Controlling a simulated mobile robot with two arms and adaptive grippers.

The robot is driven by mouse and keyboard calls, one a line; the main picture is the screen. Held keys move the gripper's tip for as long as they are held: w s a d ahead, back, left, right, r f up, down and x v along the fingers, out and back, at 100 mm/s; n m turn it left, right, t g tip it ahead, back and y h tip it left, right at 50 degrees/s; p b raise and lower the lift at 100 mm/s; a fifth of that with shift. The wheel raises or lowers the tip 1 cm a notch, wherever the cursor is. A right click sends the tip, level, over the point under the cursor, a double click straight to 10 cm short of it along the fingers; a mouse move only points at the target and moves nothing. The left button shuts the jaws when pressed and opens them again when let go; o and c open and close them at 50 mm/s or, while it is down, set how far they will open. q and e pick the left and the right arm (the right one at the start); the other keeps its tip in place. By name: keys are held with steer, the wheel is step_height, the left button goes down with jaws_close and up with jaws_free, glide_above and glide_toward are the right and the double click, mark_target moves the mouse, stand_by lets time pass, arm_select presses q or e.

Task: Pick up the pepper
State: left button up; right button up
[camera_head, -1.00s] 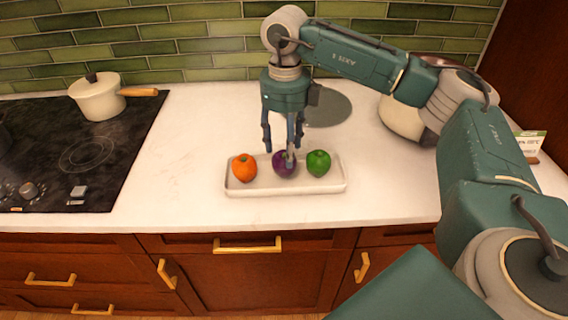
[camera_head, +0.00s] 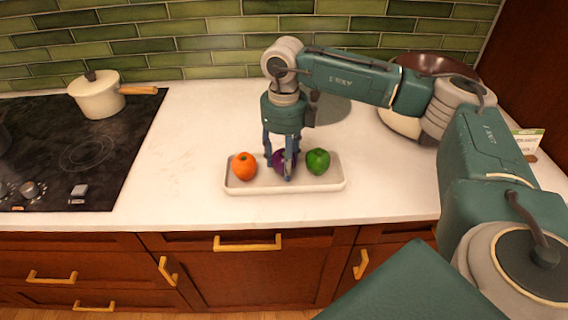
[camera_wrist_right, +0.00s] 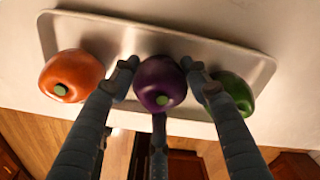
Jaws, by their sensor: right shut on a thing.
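Three peppers stand in a row in a white rectangular tray (camera_head: 330,184) on the counter: an orange one (camera_head: 244,166) at left, a purple one (camera_head: 279,158) in the middle and a green one (camera_head: 318,161) at right. My right gripper (camera_head: 280,168) points down into the tray and is shut on the purple pepper. In the right wrist view the fingers (camera_wrist_right: 160,72) stand around the purple pepper (camera_wrist_right: 160,88), with the orange (camera_wrist_right: 72,74) and green (camera_wrist_right: 236,92) ones outside them. The fingers partly hide the purple pepper in the head view. My left gripper is not in view.
A black cooktop (camera_head: 85,150) with a cream pot (camera_head: 98,97) is at the left. A cream vessel (camera_head: 400,120) with a dark red top stands behind my arm. The counter between cooktop and tray is clear.

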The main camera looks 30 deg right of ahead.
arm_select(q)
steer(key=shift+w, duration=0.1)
arm_select(e)
steer(key=shift+r, duration=0.1)
steer(key=shift+r, duration=0.55)
step_height(320, 180, up, 13)
steer(key=b, duration=0.2)
arm_select(q)
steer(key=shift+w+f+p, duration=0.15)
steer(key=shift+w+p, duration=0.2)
steer(key=shift+p, duration=0.5)
arm_select(e)
step_height(320, 180, up, 6)
glide_above(283, 156)
steer(key=shift+s+f, duration=0.1)
steer(key=shift+f, duration=0.1)
